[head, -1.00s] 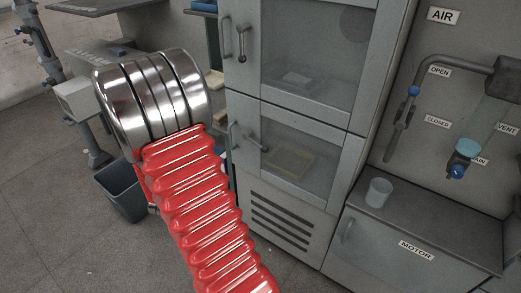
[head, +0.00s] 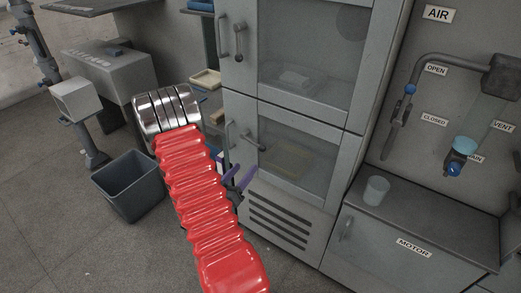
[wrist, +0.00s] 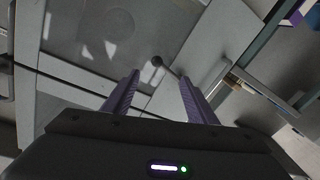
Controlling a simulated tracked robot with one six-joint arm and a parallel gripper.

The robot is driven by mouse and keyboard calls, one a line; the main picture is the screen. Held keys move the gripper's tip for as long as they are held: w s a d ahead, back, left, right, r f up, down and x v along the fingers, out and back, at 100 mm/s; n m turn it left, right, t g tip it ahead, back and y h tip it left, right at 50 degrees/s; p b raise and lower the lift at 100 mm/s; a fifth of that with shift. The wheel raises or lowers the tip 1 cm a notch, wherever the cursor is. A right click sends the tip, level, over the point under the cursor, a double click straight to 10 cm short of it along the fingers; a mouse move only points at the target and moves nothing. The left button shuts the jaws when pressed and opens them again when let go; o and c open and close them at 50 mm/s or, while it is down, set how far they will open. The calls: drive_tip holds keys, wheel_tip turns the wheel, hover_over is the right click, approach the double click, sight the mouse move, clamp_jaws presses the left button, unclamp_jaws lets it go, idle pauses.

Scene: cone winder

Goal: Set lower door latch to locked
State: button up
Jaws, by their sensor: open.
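The lower door (head: 300,168) of the grey cabinet has a glass pane and looks shut. Its latch (head: 254,140) is a small dark lever near the door's upper left, slanting down to the right. A dark round knob, apparently the latch's end (wrist: 157,61), shows in the wrist view, just beyond and between my fingertips. My gripper (head: 240,170) is open and empty, its purple fingers below and slightly left of the latch. It also shows in the wrist view (wrist: 159,78), fingers spread apart. My red arm hides part of the gripper's body.
A vertical handle (head: 228,135) stands left of the latch. The upper door has its own latch (head: 239,43), hanging nearly straight down. Shelves (head: 206,78) stand left of the cabinet, a dark bin (head: 130,185) on the floor. A motor housing (head: 410,235) is at right.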

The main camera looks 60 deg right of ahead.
sight(260, 146)
drive_tip(key=d, duration=1.3)
drive_tip(key=shift+s+d, duration=0.25)
drive_tip(key=shift+d, duration=0.15)
drive_tip(key=shift+c, duration=0.2)
drive_tip(key=shift+r, duration=0.1)
clamp_jaws()
drive_tip(key=shift+a, duration=0.1)
